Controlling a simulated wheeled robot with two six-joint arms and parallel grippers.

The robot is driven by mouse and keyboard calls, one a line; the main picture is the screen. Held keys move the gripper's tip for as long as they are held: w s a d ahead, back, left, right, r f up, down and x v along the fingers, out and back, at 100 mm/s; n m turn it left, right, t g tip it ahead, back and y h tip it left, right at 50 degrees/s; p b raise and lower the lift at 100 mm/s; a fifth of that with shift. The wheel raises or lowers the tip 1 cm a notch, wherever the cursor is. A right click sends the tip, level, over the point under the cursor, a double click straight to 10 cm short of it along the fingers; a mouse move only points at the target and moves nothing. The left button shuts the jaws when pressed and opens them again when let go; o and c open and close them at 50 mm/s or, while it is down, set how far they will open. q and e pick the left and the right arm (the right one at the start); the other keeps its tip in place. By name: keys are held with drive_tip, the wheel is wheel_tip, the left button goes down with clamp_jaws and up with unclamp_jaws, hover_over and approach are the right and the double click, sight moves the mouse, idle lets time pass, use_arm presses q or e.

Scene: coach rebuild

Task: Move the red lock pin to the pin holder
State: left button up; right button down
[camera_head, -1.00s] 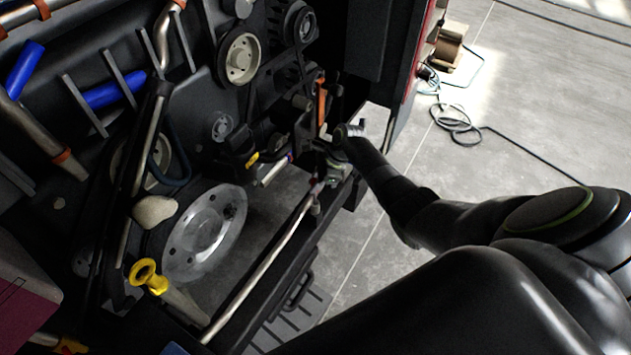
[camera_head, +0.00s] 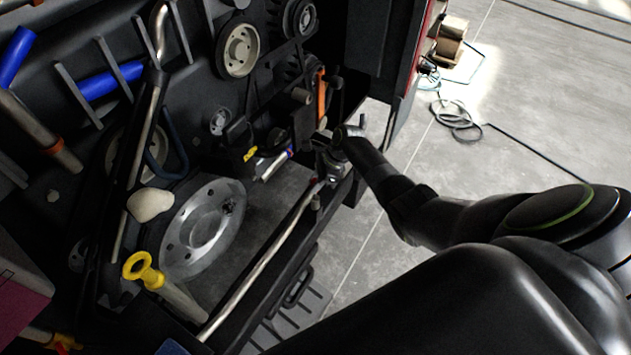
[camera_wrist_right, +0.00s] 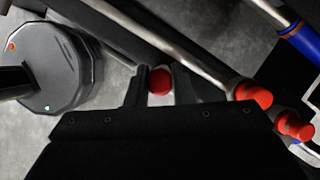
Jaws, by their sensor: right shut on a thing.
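My right gripper (camera_wrist_right: 158,88) has its two dark fingers around a small round red end, the red lock pin (camera_wrist_right: 159,81), in the right wrist view. The rest of the pin is hidden by the fingers and the gripper body. In the head view my right gripper (camera_head: 327,145) is at the right end of the engine bay, near the silver rail; the pin cannot be made out there. I cannot pick out the pin holder for certain in either view. My left gripper is not in view.
A silver pipe (camera_wrist_right: 185,45) passes close to the fingers, with red-capped ends (camera_wrist_right: 253,94) to the right. An orange upright part (camera_head: 320,95) stands behind my right gripper. A yellow ring handle (camera_head: 140,268) is at lower left. Open floor (camera_head: 540,90) lies to the right.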

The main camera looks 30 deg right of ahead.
drive_tip(key=shift+f+b, duration=0.65)
drive_tip(key=shift+f, duration=0.3)
drive_tip(key=shift+s+f, duration=0.15)
drive_tip(key=c, duration=0.8)
unclamp_jaws()
drive_tip(key=shift+o, duration=0.2)
drive_tip(key=p+v, duration=0.8)
